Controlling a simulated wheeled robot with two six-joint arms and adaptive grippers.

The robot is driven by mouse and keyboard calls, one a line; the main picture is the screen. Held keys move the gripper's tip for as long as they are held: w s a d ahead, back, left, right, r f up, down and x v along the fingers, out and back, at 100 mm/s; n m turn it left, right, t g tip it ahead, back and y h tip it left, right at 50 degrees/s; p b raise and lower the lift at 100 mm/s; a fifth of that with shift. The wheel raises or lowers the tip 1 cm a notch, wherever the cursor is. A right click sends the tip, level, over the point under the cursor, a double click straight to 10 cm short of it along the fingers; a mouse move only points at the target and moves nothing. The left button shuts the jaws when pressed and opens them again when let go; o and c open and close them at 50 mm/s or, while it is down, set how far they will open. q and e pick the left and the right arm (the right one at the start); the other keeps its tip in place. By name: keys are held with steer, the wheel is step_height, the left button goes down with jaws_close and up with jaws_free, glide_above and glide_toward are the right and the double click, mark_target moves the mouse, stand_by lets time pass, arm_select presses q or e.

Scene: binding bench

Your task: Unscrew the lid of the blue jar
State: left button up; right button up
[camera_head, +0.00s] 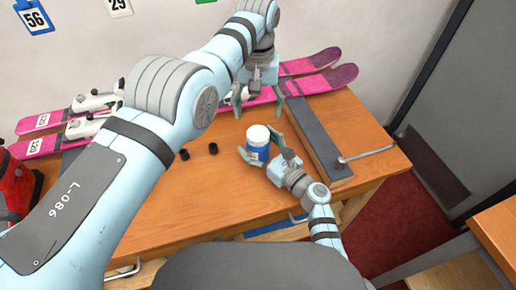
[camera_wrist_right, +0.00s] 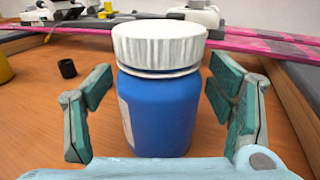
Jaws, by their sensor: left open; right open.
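The blue jar (camera_head: 257,149) stands upright on the wooden bench, with its white ribbed lid (camera_head: 258,133) on top. The jar body (camera_wrist_right: 158,112) and the lid (camera_wrist_right: 158,46) fill the middle of the right wrist view. My right gripper (camera_head: 263,150) is open around the jar body; in the right wrist view its fingers (camera_wrist_right: 158,108) stand on both sides with gaps to the jar. My left gripper (camera_head: 258,98) is open and empty, above and behind the jar, with its fingers pointing down.
Pink skis (camera_head: 310,83) with bindings (camera_head: 95,101) lie along the back of the bench (camera_head: 180,205). Two small black caps (camera_head: 213,148) lie left of the jar. A dark bar (camera_head: 318,140) and a metal rod (camera_head: 368,154) lie to the right. A red object (camera_head: 12,187) is at the far left.

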mark_target(258, 133)
arm_select(q)
steer(key=shift+s+r, duration=0.1)
steer(key=shift+s, duration=0.05)
arm_select(e)
steer(key=shift+s+r, duration=0.1)
steer(key=c, duration=1)
jaws_close()
arm_select(q)
steer(key=shift+r, duration=0.15)
steer(key=m, duration=1.2)
steer(key=shift+m, duration=0.3)
steer(key=m, duration=0.4)
steer(key=shift+m, duration=0.3)
steer(key=m, duration=0.4)
steer(key=shift+m, duration=0.4)
steer(key=m, duration=0.3)
steer(key=shift+f+m, duration=0.2)
steer(key=shift+m, duration=0.1)
steer(key=m, duration=0.4)
steer(key=shift+m, duration=0.4)
steer(key=shift+f+m, duration=0.15)
steer(key=shift+m, duration=0.35)
step_height(258, 133, down, 8)
steer(key=shift+r, duration=0.15)
steer(key=c, duration=1.2)
